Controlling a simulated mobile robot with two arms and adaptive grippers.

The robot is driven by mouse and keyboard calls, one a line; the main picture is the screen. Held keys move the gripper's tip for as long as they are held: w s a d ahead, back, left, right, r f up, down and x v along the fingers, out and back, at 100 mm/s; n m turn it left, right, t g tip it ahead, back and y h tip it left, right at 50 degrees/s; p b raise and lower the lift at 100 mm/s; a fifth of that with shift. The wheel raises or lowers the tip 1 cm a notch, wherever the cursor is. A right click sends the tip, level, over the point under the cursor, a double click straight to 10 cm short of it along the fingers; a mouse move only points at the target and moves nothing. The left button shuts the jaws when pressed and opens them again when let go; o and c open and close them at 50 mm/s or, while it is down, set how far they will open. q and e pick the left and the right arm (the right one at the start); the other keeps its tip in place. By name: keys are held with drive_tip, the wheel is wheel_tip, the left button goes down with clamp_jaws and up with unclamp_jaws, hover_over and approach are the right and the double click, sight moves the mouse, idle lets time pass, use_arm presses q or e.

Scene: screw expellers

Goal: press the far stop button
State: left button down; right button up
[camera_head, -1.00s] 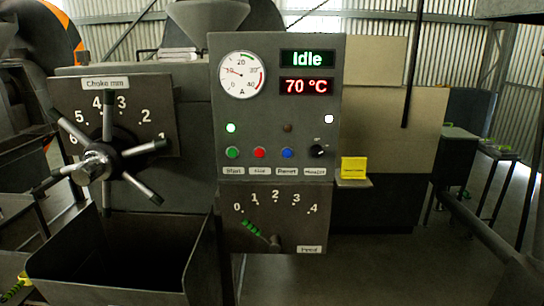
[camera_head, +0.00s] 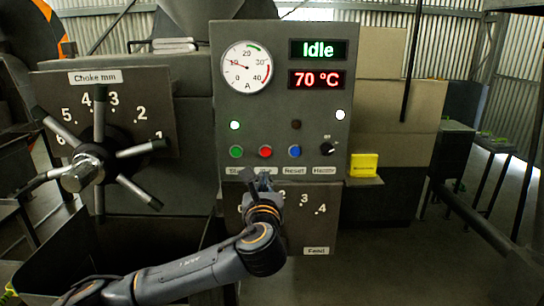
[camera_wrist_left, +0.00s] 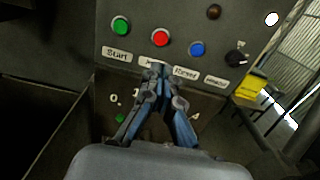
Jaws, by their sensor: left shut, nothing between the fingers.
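The red button (camera_head: 265,151) sits on the grey control panel (camera_head: 228,105), between the green button (camera_head: 236,151) and the blue button (camera_head: 294,151). In the left wrist view the red button (camera_wrist_left: 160,37) is above my fingertips. My left gripper (camera_head: 259,178) is shut and empty, just below the red button and in front of the label row. It also shows in the left wrist view (camera_wrist_left: 160,72), partly covering the label under the red button. I cannot tell its exact distance from the panel. My right gripper is not in view.
The display reads Idle and 70 °C. A heater knob (camera_head: 327,148) is right of the blue button. The choke handwheel (camera_head: 88,170) sticks out at left above a dark open bin. A yellow block (camera_head: 363,166) sits on a ledge right of the panel.

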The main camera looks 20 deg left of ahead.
use_arm(q)
drive_tip(key=shift+d, duration=0.1)
drive_tip(key=p, duration=0.4)
approach(266, 152)
drive_tip(key=x, duration=0.5)
drive_tip(key=shift+w+r, duration=0.1)
drive_tip(key=shift+w, duration=0.25)
drive_tip(key=shift+w+a, duration=0.35)
drive_tip(key=shift+w, duration=0.3)
